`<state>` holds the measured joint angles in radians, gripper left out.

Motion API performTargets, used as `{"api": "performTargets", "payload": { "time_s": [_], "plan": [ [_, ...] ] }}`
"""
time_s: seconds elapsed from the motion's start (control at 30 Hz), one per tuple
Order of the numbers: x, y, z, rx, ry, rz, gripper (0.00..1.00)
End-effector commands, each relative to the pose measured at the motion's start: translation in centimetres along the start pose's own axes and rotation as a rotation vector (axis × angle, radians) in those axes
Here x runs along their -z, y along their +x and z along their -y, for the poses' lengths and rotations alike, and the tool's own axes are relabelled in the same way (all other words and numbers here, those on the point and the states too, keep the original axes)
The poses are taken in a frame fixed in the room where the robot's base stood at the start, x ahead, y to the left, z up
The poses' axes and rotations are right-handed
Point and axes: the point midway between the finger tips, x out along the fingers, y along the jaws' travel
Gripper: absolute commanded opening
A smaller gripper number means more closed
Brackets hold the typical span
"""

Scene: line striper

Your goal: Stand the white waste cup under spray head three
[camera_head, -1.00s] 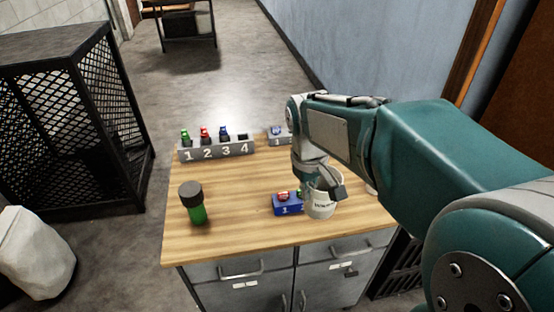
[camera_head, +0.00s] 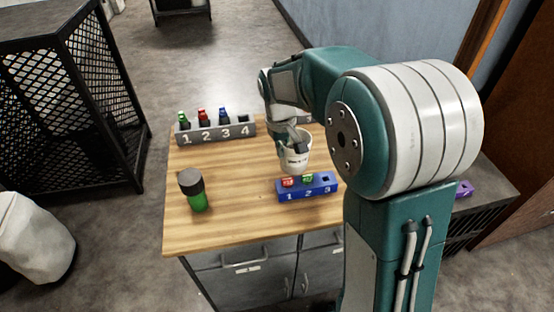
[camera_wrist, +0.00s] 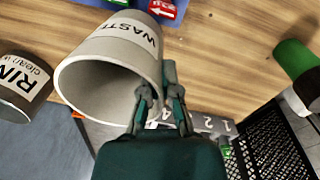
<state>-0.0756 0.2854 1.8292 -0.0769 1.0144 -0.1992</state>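The white waste cup (camera_head: 295,158) is held over the table, behind the blue block in the head view. In the wrist view the cup (camera_wrist: 88,80) shows its open mouth and "WASTE" lettering. My gripper (camera_head: 290,138) is shut on its wall; in the wrist view my gripper's fingers (camera_wrist: 160,98) straddle the rim. I cannot tell the height of the cup's base above the table. A grey part (camera_head: 312,118) at the table's back right is mostly hidden by my arm; I cannot make out spray head three.
A blue block (camera_head: 307,188) marked 1 2 3 holds red and green pieces. A grey rack (camera_head: 215,132) marked 1 to 4 holds bottles. A green dark-capped bottle (camera_head: 193,190) stands front left. A rinse cup (camera_wrist: 22,88) is beside the waste cup. The table's middle is clear.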

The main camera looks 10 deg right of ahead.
Motion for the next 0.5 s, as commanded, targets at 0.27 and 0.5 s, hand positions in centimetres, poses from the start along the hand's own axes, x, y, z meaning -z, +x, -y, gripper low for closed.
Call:
{"api": "performTargets", "payload": {
  "time_s": [0.27,0.5],
  "plan": [
    [2.7,3.3,-0.1,0.000,0.001,-0.002,0.00],
    [3.3,5.7,0.1,0.000,0.001,0.003,0.00]
  ]
}}
